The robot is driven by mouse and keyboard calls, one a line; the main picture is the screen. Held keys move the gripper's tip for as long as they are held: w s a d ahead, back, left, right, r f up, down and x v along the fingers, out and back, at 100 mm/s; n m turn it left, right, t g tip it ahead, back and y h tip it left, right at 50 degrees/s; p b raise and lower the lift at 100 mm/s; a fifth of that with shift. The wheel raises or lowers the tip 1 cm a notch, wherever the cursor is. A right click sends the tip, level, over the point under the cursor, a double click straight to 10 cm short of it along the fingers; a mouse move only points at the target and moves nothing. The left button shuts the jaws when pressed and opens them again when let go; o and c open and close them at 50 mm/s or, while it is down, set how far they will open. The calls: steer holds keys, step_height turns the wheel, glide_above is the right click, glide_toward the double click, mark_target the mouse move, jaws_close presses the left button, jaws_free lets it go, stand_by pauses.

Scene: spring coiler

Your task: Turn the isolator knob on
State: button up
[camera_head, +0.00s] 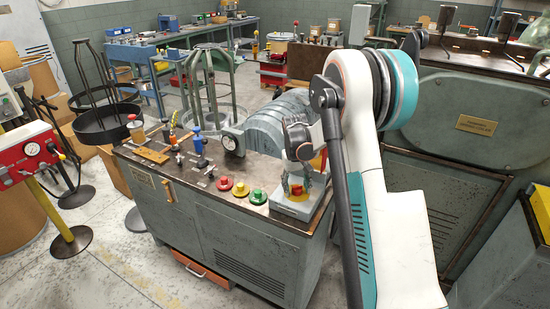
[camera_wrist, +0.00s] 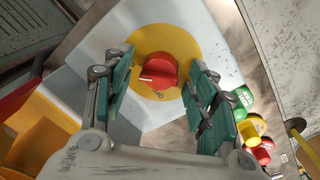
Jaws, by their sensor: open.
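The isolator knob (camera_wrist: 160,70) is a red round knob on a yellow disc (camera_wrist: 200,42), set on a pale grey box. A white mark shows on the knob's left side, and small dark lettering is on the disc below it. My gripper (camera_wrist: 158,86) is open, with one green-padded finger on each side of the knob. A gap shows between each finger and the knob; contact is not visible. In the head view my gripper (camera_head: 296,178) points down at the grey switch box (camera_head: 291,210) at the bench's right end, hiding most of the knob.
Red (camera_head: 225,184), yellow (camera_head: 242,189) and green (camera_head: 258,197) push buttons stand left of the box. A large grey machine (camera_head: 470,120) stands close on the right.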

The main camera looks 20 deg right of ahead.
mark_target(296, 191)
steer(key=n, duration=0.6)
steer(key=shift+s, duration=0.1)
steer(key=n+b, duration=0.1)
steer(key=n, duration=0.5)
steer(key=shift+n+t, duration=0.3)
steer(key=shift+t, duration=0.1)
step_height(296, 191, up, 13)
steer(key=p, duration=0.4)
steer(key=s+a+r+m+t+p, duration=0.1)
steer(key=s+a+r+m+t, duration=0.2)
steer(key=s+a+r, duration=0.9)
steer(key=shift+s+a+r+m+y, duration=0.3)
steer(key=shift+s+a+m, duration=0.45)
steer(key=shift+a, duration=0.65)
steer(key=shift+s, duration=0.1)
